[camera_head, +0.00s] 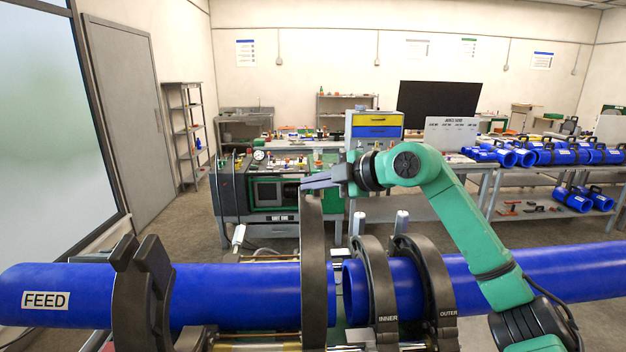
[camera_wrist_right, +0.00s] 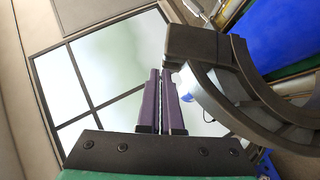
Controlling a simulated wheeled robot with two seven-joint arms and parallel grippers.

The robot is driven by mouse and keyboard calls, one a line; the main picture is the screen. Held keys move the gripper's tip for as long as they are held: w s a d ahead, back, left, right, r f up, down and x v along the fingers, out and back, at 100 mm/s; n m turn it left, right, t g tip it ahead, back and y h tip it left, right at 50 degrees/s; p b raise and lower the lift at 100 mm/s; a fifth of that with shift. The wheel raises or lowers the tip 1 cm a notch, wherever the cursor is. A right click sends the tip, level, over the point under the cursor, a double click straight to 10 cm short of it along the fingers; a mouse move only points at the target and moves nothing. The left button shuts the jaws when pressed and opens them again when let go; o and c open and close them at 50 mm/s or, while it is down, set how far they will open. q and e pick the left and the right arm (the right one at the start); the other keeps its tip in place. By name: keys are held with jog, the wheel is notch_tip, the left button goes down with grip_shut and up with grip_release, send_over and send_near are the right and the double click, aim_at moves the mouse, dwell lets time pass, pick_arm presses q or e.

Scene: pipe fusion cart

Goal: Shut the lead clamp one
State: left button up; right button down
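A tall dark clamp arm (camera_head: 313,260) rises above the blue pipe near its end, seen nearly edge-on. My right gripper (camera_head: 312,183) is at its top end; its two fingers lie close together and look shut. In the right wrist view the fingers (camera_wrist_right: 165,100) have nothing visible between them, and a dark curved clamp part (camera_wrist_right: 205,48) is just to their right. I cannot tell whether they touch. Another dark clamp (camera_head: 145,295) stands around the left pipe, marked FEED (camera_head: 45,300). Clamps marked INNER (camera_head: 380,290) and OUTER (camera_head: 430,285) arch over the right pipe. My left gripper is out of view.
The left blue pipe (camera_head: 235,293) and right blue pipe (camera_head: 570,270) face each other across a narrow gap. Behind are a machine cabinet (camera_head: 270,190) and a table with blue fittings (camera_head: 550,155). Open floor lies at the left.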

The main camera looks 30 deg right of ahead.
jog(key=w+d+f, duration=0.3)
jog(key=w+f, duration=0.4)
jog(key=f, duration=0.1)
jog(key=w+d+f+p, duration=0.1)
jog(key=w+d+f, duration=0.3)
jog(key=w+f, duration=0.3)
jog(key=shift+w+f, duration=0.15)
jog(key=shift+f, duration=0.2)
